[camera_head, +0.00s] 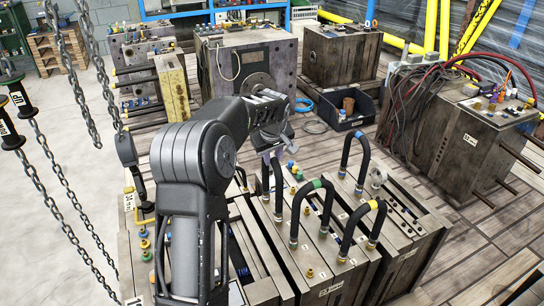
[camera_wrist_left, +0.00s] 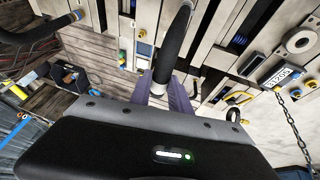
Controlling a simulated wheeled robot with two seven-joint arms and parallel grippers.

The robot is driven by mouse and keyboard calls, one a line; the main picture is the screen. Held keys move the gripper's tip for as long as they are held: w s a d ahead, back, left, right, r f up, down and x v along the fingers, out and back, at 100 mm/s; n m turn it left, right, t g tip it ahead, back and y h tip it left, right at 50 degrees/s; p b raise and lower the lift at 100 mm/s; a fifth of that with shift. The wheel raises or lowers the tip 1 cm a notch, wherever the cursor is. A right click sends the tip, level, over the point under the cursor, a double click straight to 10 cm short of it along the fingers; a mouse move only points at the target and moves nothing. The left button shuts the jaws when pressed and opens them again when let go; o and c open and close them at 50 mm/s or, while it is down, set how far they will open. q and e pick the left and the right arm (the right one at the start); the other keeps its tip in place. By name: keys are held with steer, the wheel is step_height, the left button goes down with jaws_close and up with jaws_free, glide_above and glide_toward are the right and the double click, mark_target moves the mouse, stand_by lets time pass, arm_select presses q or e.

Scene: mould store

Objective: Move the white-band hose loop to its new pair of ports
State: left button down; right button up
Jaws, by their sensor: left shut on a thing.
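My left gripper (camera_head: 271,152) is shut on a black hose loop. In the left wrist view its purple fingers (camera_wrist_left: 165,100) close around the hose (camera_wrist_left: 174,45), close to a white band (camera_wrist_left: 161,76). In the head view part of a black hose (camera_head: 279,187) hangs below the gripper, over the left part of the port block (camera_head: 262,242). My arm hides the rest, and I cannot tell whether its ends sit in ports. My right gripper is not in view.
Other loops stand close on the block: a green-band loop (camera_head: 328,197), a yellow-band loop (camera_head: 378,221) and a taller loop (camera_head: 364,160) behind. Small coloured caps dot the plates. Chains (camera_head: 60,180) hang at the left. A dark bin (camera_head: 343,121) lies behind.

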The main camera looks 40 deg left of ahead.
arm_select(q)
steer(key=shift+s+a, duration=0.1)
steer(key=shift+a, duration=0.05)
steer(key=c, duration=1.3)
jaws_free()
steer(key=shift+s, duration=0.15)
steer(key=shift+c, duration=0.2)
steer(key=shift+o, duration=1)
steer(key=v, duration=0.7)
steer(key=shift+r, duration=0.35)
